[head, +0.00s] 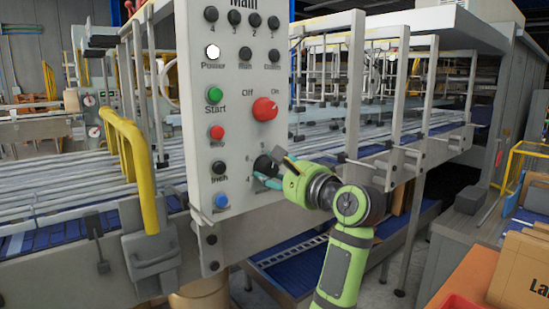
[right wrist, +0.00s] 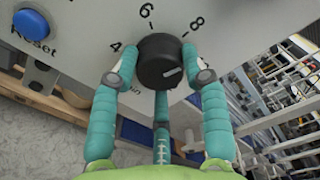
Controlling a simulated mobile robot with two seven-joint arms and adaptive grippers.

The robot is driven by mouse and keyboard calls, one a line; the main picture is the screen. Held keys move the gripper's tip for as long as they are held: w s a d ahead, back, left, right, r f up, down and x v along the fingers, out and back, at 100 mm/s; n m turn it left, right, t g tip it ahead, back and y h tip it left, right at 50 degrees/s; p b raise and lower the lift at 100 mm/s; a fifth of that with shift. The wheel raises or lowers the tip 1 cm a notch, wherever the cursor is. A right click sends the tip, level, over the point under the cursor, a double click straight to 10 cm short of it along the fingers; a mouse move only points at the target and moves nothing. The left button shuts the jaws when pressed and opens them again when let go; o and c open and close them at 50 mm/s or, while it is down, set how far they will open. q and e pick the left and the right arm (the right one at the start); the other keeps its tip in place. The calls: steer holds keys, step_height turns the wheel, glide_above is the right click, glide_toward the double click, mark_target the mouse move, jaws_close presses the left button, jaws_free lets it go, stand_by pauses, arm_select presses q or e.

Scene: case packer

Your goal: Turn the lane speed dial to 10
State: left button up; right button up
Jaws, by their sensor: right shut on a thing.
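The lane speed dial (right wrist: 158,60) is a round black knob on the light grey control panel. In the right wrist view the printed numbers 4, 6 and 8 show around its upper side. A short pale mark on its face points right and slightly down, past the 8. No 10 is visible there; my finger covers part of that side. My right gripper (right wrist: 160,72) has teal fingers on both sides of the knob and is shut on it. In the head view the dial (head: 264,164) is partly hidden by my right gripper (head: 270,172). My left gripper is not in view.
The panel (head: 232,130) also carries a red On/Off switch (head: 265,109), a green Start button (head: 214,95), a red button (head: 217,132) and a blue Reset button (right wrist: 31,24). A yellow rail (head: 133,165) stands left of the panel. Conveyor frame posts stand to the right.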

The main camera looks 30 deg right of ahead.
steer(key=m+p, duration=0.2)
steer(key=p, duration=0.1)
steer(key=m+p, duration=0.5)
steer(key=p, duration=0.1)
steer(key=shift+a+r+m, duration=0.15)
steer(key=shift+r+m, duration=0.15)
steer(key=shift+m+p, duration=0.8)
steer(key=shift+p, duration=0.2)
steer(key=o, duration=0.9)
steer(key=shift+o, duration=1.3)
steer(key=shift+w+f, duration=0.1)
steer(key=shift+f, duration=0.05)
